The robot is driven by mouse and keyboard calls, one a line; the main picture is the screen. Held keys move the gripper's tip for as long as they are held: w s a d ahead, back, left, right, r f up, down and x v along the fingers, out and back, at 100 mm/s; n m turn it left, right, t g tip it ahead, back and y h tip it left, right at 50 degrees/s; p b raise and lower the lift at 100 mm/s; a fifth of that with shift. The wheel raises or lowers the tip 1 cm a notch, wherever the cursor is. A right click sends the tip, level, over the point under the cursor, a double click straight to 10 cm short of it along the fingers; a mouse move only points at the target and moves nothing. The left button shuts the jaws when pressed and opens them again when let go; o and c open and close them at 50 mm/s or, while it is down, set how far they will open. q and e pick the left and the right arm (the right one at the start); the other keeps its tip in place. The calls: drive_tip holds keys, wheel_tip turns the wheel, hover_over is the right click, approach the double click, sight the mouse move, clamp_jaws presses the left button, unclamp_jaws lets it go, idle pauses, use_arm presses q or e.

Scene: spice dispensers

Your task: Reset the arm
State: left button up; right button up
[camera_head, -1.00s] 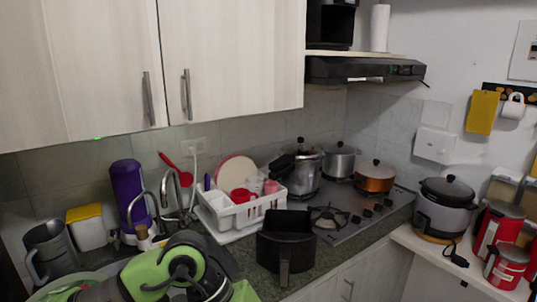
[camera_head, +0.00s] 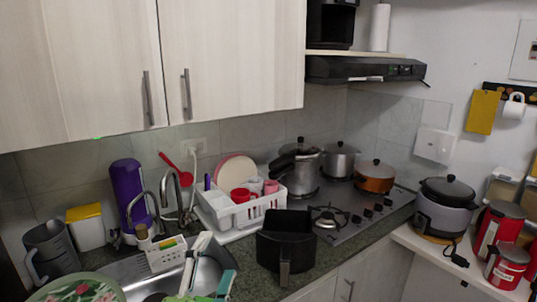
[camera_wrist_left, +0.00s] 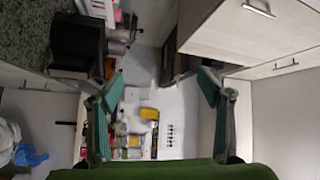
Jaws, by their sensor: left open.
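My left gripper (camera_head: 211,262) shows at the bottom of the head view, low in front of the sink, with its fingers pointing up and apart. In the left wrist view its two green-padded fingers (camera_wrist_left: 158,78) stand wide open with nothing between them. Red canisters with dark lids (camera_head: 498,227) stand on the white shelf at the right of the head view, far from the gripper. Small coloured containers (camera_wrist_left: 125,142) show far beyond the fingers in the wrist view, too small to identify. My right gripper is not in view.
A black air-fryer basket (camera_head: 284,240) stands on the counter right of the gripper. A white dish rack (camera_head: 240,212) is behind, beside the stove (camera_head: 352,222) with several pots. The sink (camera_head: 205,278) and faucet (camera_head: 165,200) are close to the gripper. Cabinets (camera_head: 230,60) hang above.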

use_arm(q)
drive_tip(key=s+a+f+n+g+y, duration=0.1)
drive_tip(key=s+a+f+n+g, duration=0.2)
drive_tip(key=f, duration=0.4)
drive_tip(key=s+a+f+n+g+y, duration=0.2)
drive_tip(key=s+a+f+n+g, duration=0.15)
drive_tip(key=f, duration=0.45)
drive_tip(key=s+a+f+n+g+y, duration=0.1)
drive_tip(key=s+a+f+n+g, duration=0.2)
drive_tip(key=f, duration=0.4)
drive_tip(key=s+f+n+g, duration=0.3)
drive_tip(key=s+f, duration=0.2)
drive_tip(key=s, duration=0.4)
drive_tip(key=s+f+n+g, duration=0.3)
drive_tip(key=s+f+g, duration=0.15)
drive_tip(key=s, duration=0.45)
drive_tip(key=s+f+x, duration=0.1)
drive_tip(key=s+x, duration=0.2)
drive_tip(key=x, duration=1)
drive_tip(key=s+x, duration=0.2)
drive_tip(key=x, duration=1)
drive_tip(key=s+a+f, duration=0.2)
drive_tip(key=s+f, duration=0.6)
drive_tip(key=s, duration=0.1)
drive_tip(key=s+a+f+g, duration=0.1)
drive_tip(key=s+a+f, duration=0.1)
drive_tip(key=s+f, duration=0.7)
drive_tip(key=shift+s+f+m, duration=0.2)
drive_tip(key=shift+f+m, duration=0.05)
drive_tip(key=shift+m, duration=0.2)
